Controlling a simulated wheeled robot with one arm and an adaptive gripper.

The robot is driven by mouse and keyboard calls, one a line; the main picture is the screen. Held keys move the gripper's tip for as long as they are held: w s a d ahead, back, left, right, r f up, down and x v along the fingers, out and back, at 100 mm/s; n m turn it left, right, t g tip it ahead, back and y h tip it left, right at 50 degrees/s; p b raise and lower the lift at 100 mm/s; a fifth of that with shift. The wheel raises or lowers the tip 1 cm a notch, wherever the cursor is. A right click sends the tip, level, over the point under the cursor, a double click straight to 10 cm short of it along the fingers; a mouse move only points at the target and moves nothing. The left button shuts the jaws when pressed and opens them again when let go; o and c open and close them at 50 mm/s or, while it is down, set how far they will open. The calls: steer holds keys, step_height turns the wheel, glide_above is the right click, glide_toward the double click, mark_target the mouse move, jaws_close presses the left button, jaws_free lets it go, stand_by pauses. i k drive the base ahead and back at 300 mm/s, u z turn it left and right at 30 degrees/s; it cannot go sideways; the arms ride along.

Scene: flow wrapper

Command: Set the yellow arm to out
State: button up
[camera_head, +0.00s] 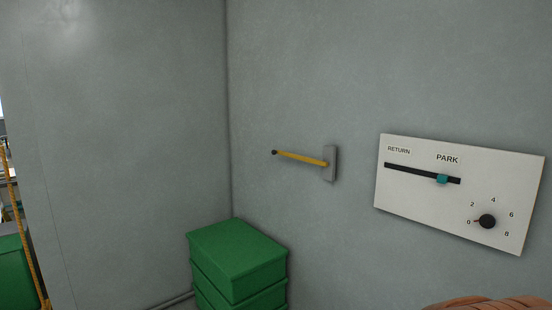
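The yellow arm (300,158) is a thin bar on the grey wall, left of the white panel. Its right end meets a grey mounting block (330,163), and its left end carries a small dark knob (274,152). The bar reaches leftward from the block and rises slightly toward the knob. I see no "out" label near it. My gripper is not in view.
A white panel (408,203) on the wall has a teal slider (442,180) under PARK and a black dial (487,221). Stacked green boxes (240,252) stand below the yellow arm. A brown ribbed object (478,304) shows at the bottom edge.

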mark_target(274, 153)
steer(key=u, duration=1)
steer(key=i, duration=2.55)
steer(key=z, duration=0.4)
